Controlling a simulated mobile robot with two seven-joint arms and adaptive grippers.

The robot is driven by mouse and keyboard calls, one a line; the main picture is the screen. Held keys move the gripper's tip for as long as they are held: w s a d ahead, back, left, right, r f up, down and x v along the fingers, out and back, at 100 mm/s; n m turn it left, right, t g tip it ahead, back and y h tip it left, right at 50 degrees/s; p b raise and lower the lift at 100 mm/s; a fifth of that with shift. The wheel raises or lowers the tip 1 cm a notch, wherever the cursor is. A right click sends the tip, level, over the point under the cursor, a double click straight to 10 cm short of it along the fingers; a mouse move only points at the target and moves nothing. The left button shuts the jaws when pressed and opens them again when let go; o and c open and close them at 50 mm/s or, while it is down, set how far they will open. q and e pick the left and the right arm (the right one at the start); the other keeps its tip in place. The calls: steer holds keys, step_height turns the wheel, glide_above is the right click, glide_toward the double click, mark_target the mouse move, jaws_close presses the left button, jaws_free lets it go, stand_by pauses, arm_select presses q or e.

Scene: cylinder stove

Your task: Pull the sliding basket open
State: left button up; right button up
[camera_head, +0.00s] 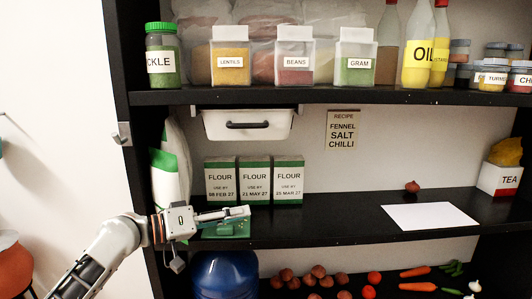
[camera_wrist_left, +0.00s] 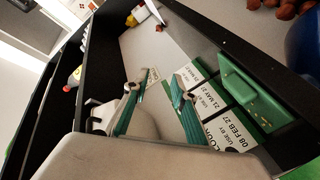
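The sliding basket (camera_head: 220,124) is a white bin with a dark bar handle (camera_head: 247,125), hung under the upper shelf. It appears pushed in. My left gripper (camera_head: 248,212) is below the basket, at the front of the middle shelf, apart from the handle. In the left wrist view its two fingers (camera_wrist_left: 160,80) stand apart with nothing held between them. A pale shape with a dark bar, seemingly the basket (camera_wrist_left: 103,112), shows left of the fingers there, partly hidden by the gripper. My right gripper is in neither view.
Three flour boxes (camera_head: 254,182) stand on the middle shelf behind my left gripper. A green object (camera_head: 228,230) lies just under it. A recipe card (camera_head: 343,130) hangs right of the basket. Jars (camera_head: 163,58) line the upper shelf (camera_head: 330,97). The space before the basket looks clear.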

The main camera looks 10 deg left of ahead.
mark_target(236, 128)
arm_select(q)
steer(key=a+r+h, duration=0.1)
steer(key=r, duration=0.5)
steer(key=a+r+n+h, duration=0.1)
steer(key=r, duration=0.6)
steer(key=a+r+n+h, duration=0.1)
steer(key=a+r+h, duration=0.1)
steer(key=r, duration=0.5)
steer(key=shift+w, duration=0.2)
steer(key=p+x, duration=0.2)
steer(key=x, duration=0.4)
steer(key=shift+r, duration=0.1)
steer(key=shift+w+d, duration=0.35)
steer(key=shift+d, duration=0.1)
jaws_close()
